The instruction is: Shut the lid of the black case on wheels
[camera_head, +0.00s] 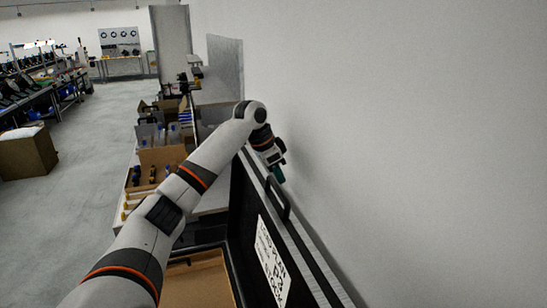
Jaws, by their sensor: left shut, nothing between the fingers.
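The black case's lid (242,222) stands raised beside the white wall. A white printed label (272,262) is on its inner face, and a dark handle (278,198) is on its edge. The open case body (226,248) is at the bottom, with a brown surface inside; its wheels are out of view. My left arm reaches across from the lower left and hides part of the case. My left gripper (278,172) is shut and empty, pointing down at the lid's far end, on the wall side. I cannot tell whether it touches the lid. My right gripper is out of view.
The white wall (420,130) runs close along the right side, leaving a narrow gap by the lid. A table with cardboard boxes (160,157) and small items stands beyond my arm. A brown box (28,152) and workbenches are at left. The grey floor (85,190) between is clear.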

